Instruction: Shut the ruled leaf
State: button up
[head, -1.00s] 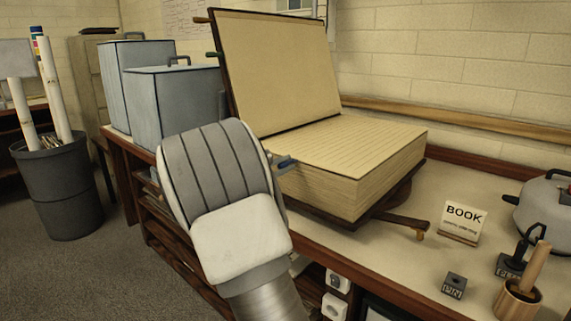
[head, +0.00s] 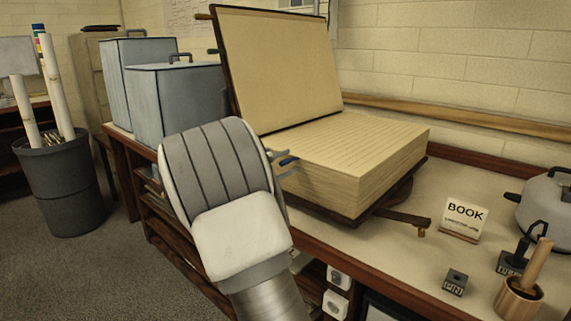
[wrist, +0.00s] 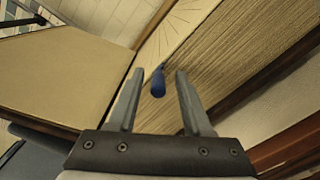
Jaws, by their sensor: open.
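A large thick book (head: 365,180) lies open on the bench. Its ruled leaf (head: 350,137) lies flat on top of the page block, and a plain board (head: 280,70) stands tilted up at the left. A blue tab (head: 288,161) sticks out from the near left side of the page block. My gripper (head: 279,163) is at this tab, its fingers partly hidden behind my wrist. In the wrist view, my gripper (wrist: 160,72) is open, with the blue tab (wrist: 158,82) between the fingertips. A gap shows on each side, so it is not gripped.
Blue-grey boxes (head: 178,105) stand on the bench left of the book. Right of it are a BOOK sign (head: 463,220), a small dark block (head: 455,283), a wooden pot (head: 520,298) and a grey lidded pot (head: 545,200). A wooden arm (head: 400,218) juts out at the book's front.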

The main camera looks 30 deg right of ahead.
jog(key=shift+a, duration=0.1)
jog(key=p+v, duration=0.4)
jog(key=v, duration=1.3)
jog(key=shift+s, duration=0.1)
jog(key=s+d+f+m+g+y, duration=0.1)
jog(key=s+d+m+g+y, duration=0.2)
jog(key=s, duration=0.5)
jog(key=s+d+m+g+y, duration=0.25)
jog(key=s+y, duration=0.25)
jog(key=s, duration=0.3)
jog(key=s+a+m+t+y, duration=0.55)
jog(key=s+a+y, duration=0.35)
jog(key=s+a, duration=0.3)
notch_tip(320, 180, up, 23)
jog(key=p, duration=2.2)
jog(key=shift+s+d+g+p, duration=0.2)
jog(key=shift+s+g+p, duration=0.1)
jog(key=shift+s+p, duration=0.1)
